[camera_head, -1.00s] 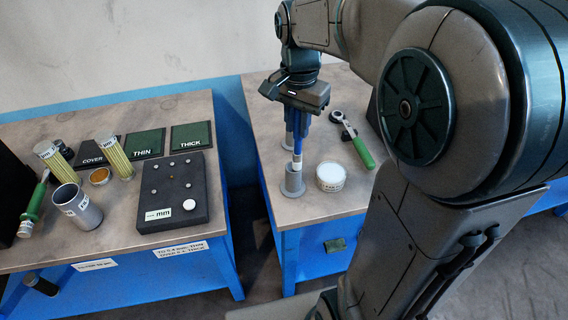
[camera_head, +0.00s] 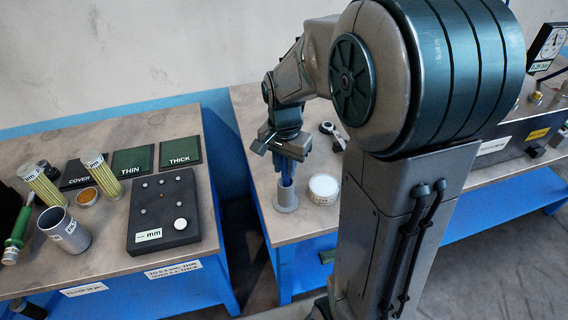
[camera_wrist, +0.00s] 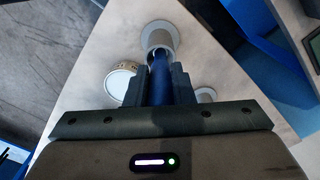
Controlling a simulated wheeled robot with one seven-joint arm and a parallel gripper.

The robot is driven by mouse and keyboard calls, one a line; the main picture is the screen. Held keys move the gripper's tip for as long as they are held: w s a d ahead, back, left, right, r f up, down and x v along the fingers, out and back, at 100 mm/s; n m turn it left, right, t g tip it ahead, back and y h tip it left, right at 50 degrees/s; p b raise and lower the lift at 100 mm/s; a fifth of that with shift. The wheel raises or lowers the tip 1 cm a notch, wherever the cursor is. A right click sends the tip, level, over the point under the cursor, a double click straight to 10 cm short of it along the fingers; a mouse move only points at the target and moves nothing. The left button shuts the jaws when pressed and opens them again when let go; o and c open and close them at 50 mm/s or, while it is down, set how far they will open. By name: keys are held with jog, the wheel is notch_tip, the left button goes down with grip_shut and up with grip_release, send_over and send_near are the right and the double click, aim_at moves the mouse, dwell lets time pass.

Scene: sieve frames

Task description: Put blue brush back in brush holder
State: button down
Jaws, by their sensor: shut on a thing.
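My gripper (camera_head: 286,168) is shut on the blue brush (camera_wrist: 160,82), which hangs roughly upright between the fingers. The grey cylindrical brush holder (camera_head: 286,199) stands on the right-hand table, directly under the gripper. In the wrist view, the brush's lower end meets the mouth of the holder (camera_wrist: 168,35) and appears to be inside it. How deep it sits is hidden. The fingers are just above the holder's rim.
A round white-topped tin (camera_head: 323,187) stands close to the right of the holder. A second grey cylinder (camera_wrist: 206,94) is partly hidden behind the gripper. The left table holds a dark sample block (camera_head: 163,212), a metal cup (camera_head: 65,231) and green pads. A gap separates the tables.

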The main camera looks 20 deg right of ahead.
jog(key=shift+f, duration=0.1)
jog(key=c, duration=1.3)
grip_release()
jog(key=shift+o, duration=0.2)
